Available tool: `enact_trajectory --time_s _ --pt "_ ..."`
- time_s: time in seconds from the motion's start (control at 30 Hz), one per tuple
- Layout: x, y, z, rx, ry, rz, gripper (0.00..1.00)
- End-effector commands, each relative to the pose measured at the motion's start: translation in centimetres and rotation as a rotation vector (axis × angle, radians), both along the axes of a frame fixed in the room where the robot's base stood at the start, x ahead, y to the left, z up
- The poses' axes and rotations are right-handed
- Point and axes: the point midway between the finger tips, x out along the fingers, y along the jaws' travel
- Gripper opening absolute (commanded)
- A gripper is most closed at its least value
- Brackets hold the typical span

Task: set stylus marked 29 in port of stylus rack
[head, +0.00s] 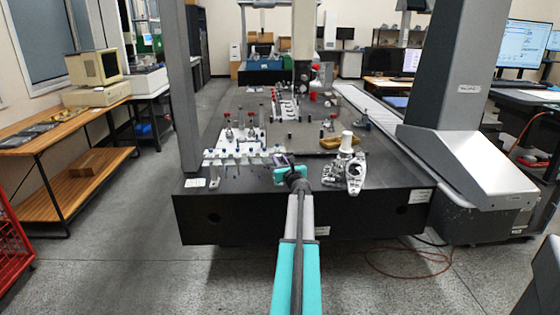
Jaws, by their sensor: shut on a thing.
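The stylus rack (232,158) is a pale rail with several ports along the near edge of the dark granite table. Several small styli hang along it, too small for me to read any number. My gripper (283,161) is at the right end of the rack, with its teal and dark body covering part of that end. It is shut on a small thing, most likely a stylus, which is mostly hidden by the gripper. I cannot read the mark 29, and I cannot tell whether the held thing touches the rack.
A metal fixture with a white knob (347,140) stands close to the right of my gripper. White plates with red-topped posts (228,131) stand behind the rack. The machine's grey upright (183,90) rises at left.

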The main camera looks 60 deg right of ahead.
Motion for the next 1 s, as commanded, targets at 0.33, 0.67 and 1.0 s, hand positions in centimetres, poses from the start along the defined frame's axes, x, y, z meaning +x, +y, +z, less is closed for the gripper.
enact_trajectory --time_s 0.33,0.67,1.0 --pt "0.0 0.0 -0.4 0.000 0.000 0.000 0.03" --pt "0.0 0.1 -0.9 0.002 0.001 0.001 0.03" --pt "0.0 0.1 -1.6 0.005 0.003 0.001 0.03"
